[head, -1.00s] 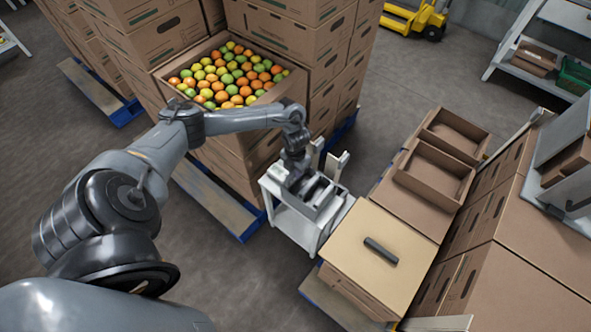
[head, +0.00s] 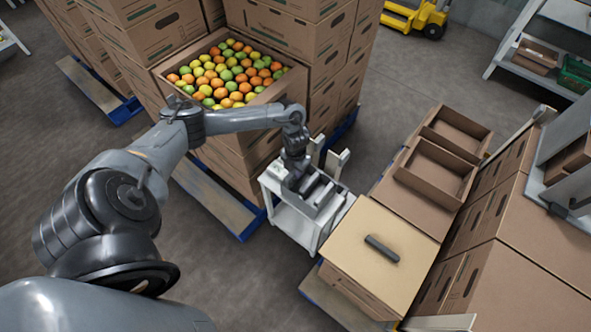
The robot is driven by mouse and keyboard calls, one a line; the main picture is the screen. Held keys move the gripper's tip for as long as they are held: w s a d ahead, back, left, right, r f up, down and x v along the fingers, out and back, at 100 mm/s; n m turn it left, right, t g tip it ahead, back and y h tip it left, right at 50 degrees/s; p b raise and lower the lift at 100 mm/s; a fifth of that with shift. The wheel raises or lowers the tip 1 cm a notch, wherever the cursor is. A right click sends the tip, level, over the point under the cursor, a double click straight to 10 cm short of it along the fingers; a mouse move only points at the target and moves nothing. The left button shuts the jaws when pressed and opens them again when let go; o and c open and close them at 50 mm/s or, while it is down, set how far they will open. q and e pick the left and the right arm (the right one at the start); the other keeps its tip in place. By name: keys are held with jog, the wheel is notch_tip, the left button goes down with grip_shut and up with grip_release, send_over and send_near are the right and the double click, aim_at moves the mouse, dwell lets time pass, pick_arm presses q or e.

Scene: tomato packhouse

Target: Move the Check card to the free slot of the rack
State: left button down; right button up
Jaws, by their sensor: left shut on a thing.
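The rack (head: 327,197) is a small grey holder with dark slots. It stands on a white stand (head: 291,226) in the middle of the view. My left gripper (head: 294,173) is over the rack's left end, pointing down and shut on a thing. That thing is mostly hidden by the gripper; I take it to be the Check card, but no lettering can be read. I cannot tell whether it is clear of the rack or still partly in a slot. A small pale, greenish patch (head: 277,169) shows just left of the gripper. My right gripper is not in view.
An open carton of mixed tomatoes (head: 290,84) sits behind the stand among tall carton stacks. A closed carton (head: 345,228) with a dark bar (head: 381,249) on top stands close at right. Empty trays (head: 436,172) lie beyond it.

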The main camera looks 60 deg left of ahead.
pick_arm(q)
jog(key=shift+f, duration=0.45)
jog(key=c, duration=0.9)
grip_release()
jog(key=shift+r, duration=0.2)
jog(key=shift+r, duration=0.25)
notch_tip(320, 180, up, 7)
jog(key=p, duration=0.6)
jog(key=shift+r+p, duration=0.1)
jog(key=shift+p, duration=0.2)
